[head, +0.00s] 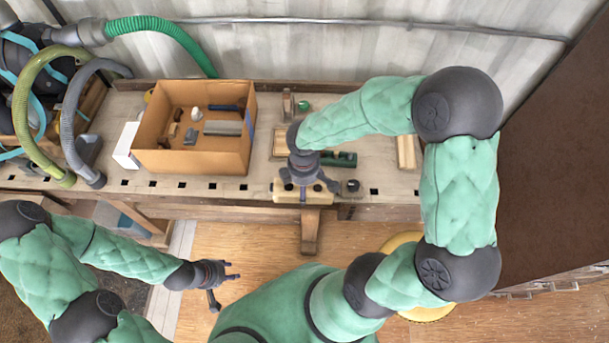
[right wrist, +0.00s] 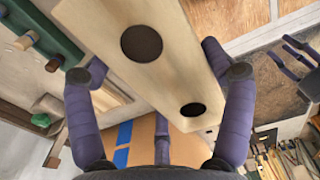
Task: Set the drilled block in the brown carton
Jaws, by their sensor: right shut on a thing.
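The drilled block is a pale wooden bar (head: 284,196) with dark round holes. My right gripper (head: 308,184) is shut on it at the bench's front edge in the head view; its height above the bench is unclear. In the right wrist view the block (right wrist: 170,62) lies between the purple fingers (right wrist: 165,95). The brown carton (head: 190,163) is open-topped and stands on the bench to the left of the block. Part of it shows below the block in the right wrist view (right wrist: 142,150). My left gripper (head: 226,283) is open and empty, in front of the bench.
The carton holds several small items, including a grey block (head: 223,128). A white box (head: 126,147) touches its left side. A green tool (head: 340,159) and a wooden tray (head: 281,142) lie near my right gripper. Hoses (head: 72,110) hang at the left.

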